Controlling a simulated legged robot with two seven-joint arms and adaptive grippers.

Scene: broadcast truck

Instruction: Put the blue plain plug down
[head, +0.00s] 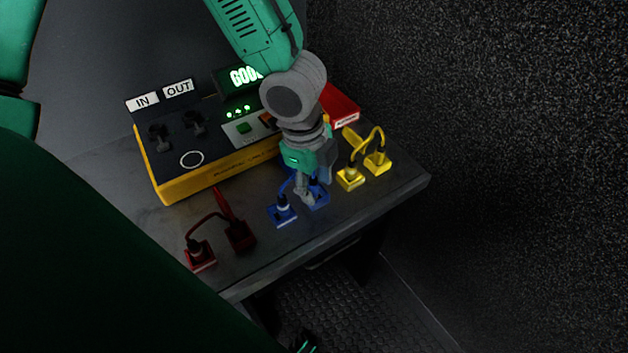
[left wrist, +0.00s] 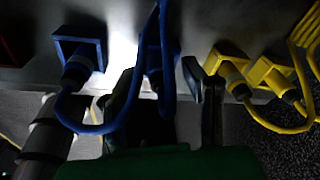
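Two blue plugs on square blue bases are joined by a blue cable. The one with a white ring (head: 282,215) stands on the bench's front part; it also shows in the left wrist view (left wrist: 75,70). The blue plain plug (head: 319,197) stands just right of it, apparently on the bench. My left gripper (head: 314,190) is over the plain plug, fingers pointing down. In the left wrist view the plain plug (left wrist: 160,60) lies between the fingertips (left wrist: 163,75), which look apart with narrow gaps beside it. The fingers partly hide it.
Yellow plugs (head: 364,168) stand close on the right, dark red plugs (head: 220,242) on the left. A yellow and black panel (head: 185,160) labelled IN and OUT stands behind. A red tray (head: 340,107) is at the back. The bench's front edge (head: 320,247) is clear.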

